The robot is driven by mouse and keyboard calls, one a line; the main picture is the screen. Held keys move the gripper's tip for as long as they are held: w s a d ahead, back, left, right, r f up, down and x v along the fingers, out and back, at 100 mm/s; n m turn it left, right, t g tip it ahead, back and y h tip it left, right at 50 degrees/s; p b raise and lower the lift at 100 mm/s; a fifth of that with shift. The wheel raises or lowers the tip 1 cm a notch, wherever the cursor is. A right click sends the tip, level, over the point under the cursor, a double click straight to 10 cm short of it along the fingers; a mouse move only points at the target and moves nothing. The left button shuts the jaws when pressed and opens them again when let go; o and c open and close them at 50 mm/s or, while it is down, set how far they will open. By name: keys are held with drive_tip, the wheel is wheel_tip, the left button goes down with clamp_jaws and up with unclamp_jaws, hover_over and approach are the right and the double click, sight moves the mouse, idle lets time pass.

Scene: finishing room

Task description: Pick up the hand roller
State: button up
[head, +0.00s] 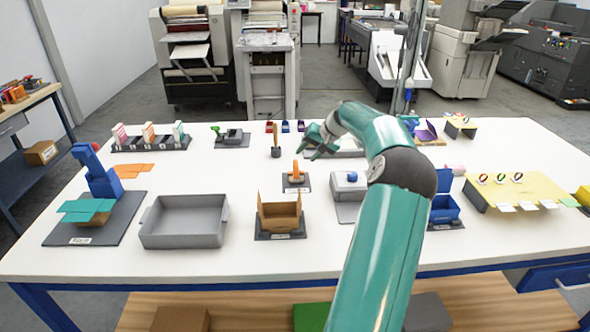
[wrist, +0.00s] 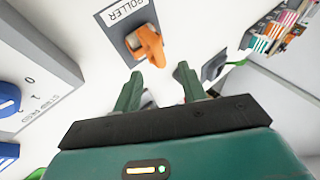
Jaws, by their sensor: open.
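The hand roller (head: 295,175) is a small orange piece on a dark mat labelled ROLLER near the middle of the table. In the wrist view the orange roller (wrist: 148,45) sits just beyond my fingertips, beside the ROLLER label (wrist: 124,12). My gripper (head: 308,150) is above the table, close to the roller and a little behind it in the head view. In the wrist view my gripper (wrist: 158,74) is open, its two green fingers apart and not touching the roller. Something brownish shows partly hidden between the fingers.
A cardboard box (head: 279,221) stands on a mat in front of the roller. A grey device with a blue knob (head: 351,177) is to its right. A wooden-handled upright tool (head: 276,139) stands behind. A grey tray (head: 184,240) is at left.

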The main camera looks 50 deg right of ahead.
sight(297, 163)
drive_tip(key=x, duration=0.6)
drive_tip(key=shift+d+f, duration=0.1)
clamp_jaws()
